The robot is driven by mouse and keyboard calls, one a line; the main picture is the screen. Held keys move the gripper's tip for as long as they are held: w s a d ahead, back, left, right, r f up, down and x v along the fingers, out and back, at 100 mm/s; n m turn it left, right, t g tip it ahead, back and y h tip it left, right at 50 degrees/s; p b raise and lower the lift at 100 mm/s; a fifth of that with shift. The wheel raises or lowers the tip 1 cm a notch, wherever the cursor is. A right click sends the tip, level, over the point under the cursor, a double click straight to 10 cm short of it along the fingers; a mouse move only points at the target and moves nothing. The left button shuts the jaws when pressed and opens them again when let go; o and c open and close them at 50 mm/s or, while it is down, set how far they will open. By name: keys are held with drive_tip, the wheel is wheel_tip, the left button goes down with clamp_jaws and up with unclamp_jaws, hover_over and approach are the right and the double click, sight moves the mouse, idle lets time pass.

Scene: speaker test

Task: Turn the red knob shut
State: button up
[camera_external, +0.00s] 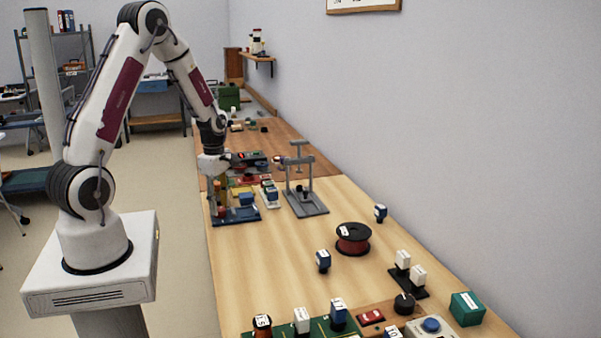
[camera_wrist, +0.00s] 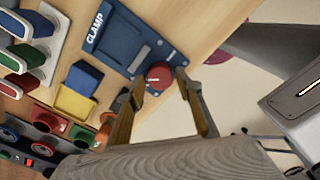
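A round red knob (camera_wrist: 159,75) sits at the edge of a blue plate marked CLAMP (camera_wrist: 113,28) in the wrist view. My gripper (camera_wrist: 160,79) is open, with one finger on each side of the knob's near side in that picture; I cannot tell whether either finger touches it. In the external view my gripper (camera_external: 221,184) points down over the blue clamp base (camera_external: 243,214) at the table's left edge. The knob is small there and partly lost among the fixture parts.
A yellow tray (camera_wrist: 75,103) and a blue block (camera_wrist: 84,77) lie beside the clamp plate. Red round parts (camera_wrist: 46,119) stand farther left. A grey press stand (camera_external: 307,203) is right of the clamp.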

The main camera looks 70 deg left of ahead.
drive_tip(key=shift+f, duration=0.65)
drive_tip(key=c, duration=0.8)
